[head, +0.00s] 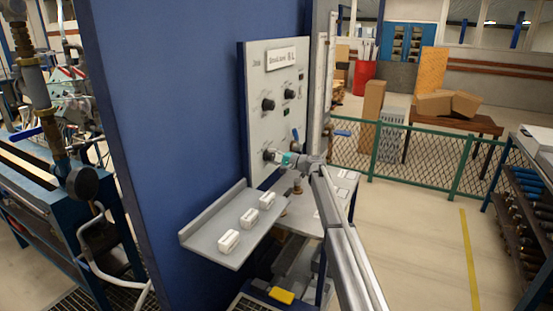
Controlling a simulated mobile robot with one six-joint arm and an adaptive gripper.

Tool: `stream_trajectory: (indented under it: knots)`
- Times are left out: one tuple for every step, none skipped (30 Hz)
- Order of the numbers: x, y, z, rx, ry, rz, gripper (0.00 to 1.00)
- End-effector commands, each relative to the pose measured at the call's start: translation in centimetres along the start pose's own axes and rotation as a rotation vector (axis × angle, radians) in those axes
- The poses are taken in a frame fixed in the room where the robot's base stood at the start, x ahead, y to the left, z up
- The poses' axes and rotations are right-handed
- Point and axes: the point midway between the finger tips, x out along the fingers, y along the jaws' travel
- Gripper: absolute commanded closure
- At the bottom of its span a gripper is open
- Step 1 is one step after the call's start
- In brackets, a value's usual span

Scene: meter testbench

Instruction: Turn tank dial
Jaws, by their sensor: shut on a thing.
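A light grey control panel (258,75) stands upright against a blue wall, with a white label plate (281,59) at the top. It carries black dials: one at the middle left (268,104), one at the upper right (289,94), and a lower dial (268,154). My gripper (275,156) reaches the lower dial from the right and is shut on it. The fingers cover part of this dial, so its setting cannot be read. The lettering by the dials is too small to tell which is the tank dial.
A grey shelf (205,240) below the panel holds several white blocks (249,217). A lever with a blue handle (295,135) sits right of the lower dial, close to my gripper. A green mesh fence (425,155) stands behind. The floor (420,225) at the right is clear.

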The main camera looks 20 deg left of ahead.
Motion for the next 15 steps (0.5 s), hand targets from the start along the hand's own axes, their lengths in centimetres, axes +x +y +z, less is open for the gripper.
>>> stream_trajectory:
  knots:
    - [0.38,-0.06,0.16,-0.031,-0.004,-0.002,0.89]
    - [0.38,-0.07,0.16,-0.050,-0.004,-0.002,0.89]
    - [0.37,-0.07,0.15,-0.075,-0.004,-0.002,0.89]
    - [0.37,-0.07,0.15,-0.092,-0.004,-0.002,0.89]
    - [0.37,-0.07,0.15,-0.107,-0.004,-0.002,0.89]
    - [0.36,-0.07,0.15,-0.126,-0.003,-0.002,0.89]
    - [0.36,-0.08,0.14,-0.137,-0.003,-0.002,0.89]
    - [0.36,-0.08,0.15,-0.148,-0.003,-0.002,0.89]
    - [0.35,-0.08,0.14,-0.160,-0.003,-0.002,0.89]
    - [0.35,-0.08,0.14,-0.168,-0.003,-0.002,0.89]
    - [0.35,-0.08,0.14,-0.175,-0.003,-0.002,0.89]
    - [0.34,-0.08,0.14,-0.182,-0.003,-0.002,0.89]
    - [0.34,-0.08,0.13,-0.186,-0.003,-0.002,0.89]
    - [0.34,-0.08,0.13,-0.189,-0.003,-0.002,0.89]
    - [0.33,-0.08,0.13,-0.192,-0.003,-0.002,0.89]
